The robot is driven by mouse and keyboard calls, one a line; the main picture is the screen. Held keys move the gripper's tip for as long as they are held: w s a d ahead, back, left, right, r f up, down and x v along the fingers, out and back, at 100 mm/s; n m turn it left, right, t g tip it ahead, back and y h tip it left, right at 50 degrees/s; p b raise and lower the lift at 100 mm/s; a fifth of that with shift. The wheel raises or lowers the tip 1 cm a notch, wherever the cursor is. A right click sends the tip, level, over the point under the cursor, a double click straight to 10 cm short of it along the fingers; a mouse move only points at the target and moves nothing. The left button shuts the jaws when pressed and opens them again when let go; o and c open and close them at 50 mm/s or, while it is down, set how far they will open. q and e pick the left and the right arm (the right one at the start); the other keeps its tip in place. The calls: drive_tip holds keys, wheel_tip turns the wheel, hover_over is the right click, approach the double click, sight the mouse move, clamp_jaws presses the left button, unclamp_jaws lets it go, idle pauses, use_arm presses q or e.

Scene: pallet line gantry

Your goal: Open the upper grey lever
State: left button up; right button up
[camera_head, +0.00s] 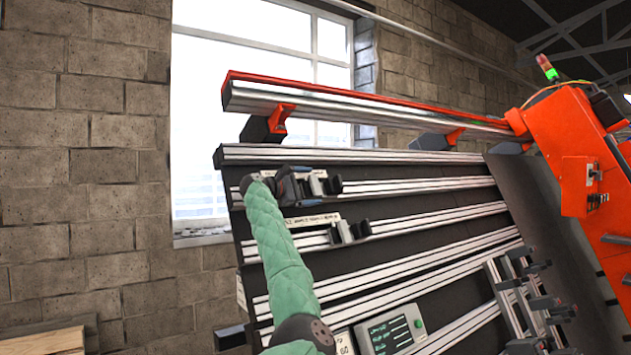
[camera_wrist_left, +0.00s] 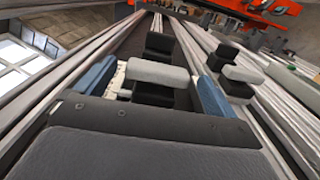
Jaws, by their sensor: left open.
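The upper grey lever (camera_wrist_left: 158,73) is a light grey bar on a black clamp block, seen close up in the left wrist view. In the head view its clamp (camera_head: 318,183) sits on the upper rail of the dark panel. My left gripper (camera_head: 289,186) is at that clamp and partly hides it. In the left wrist view the blue fingers of my left gripper (camera_wrist_left: 153,86) are apart, one on each side of the lever. I cannot tell whether they touch it. My right gripper is not in view.
A second clamp (camera_head: 348,231) with grey tops sits on the rail below. Further rails (camera_head: 400,267) cross the panel. A grey-green control box (camera_head: 391,332) is low on it. An orange machine (camera_head: 577,165) stands at the right. A red-topped beam (camera_head: 350,100) runs above.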

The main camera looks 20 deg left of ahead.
use_arm(q)
drive_tip(key=shift+w+d+r+p, duration=0.15)
drive_tip(key=shift+w+d+p, duration=0.2)
drive_tip(key=shift+w+p, duration=0.25)
drive_tip(key=shift+w+d, duration=0.45)
drive_tip(key=shift+w, duration=0.1)
drive_tip(key=shift+f, duration=0.2)
drive_tip(key=c, duration=1)
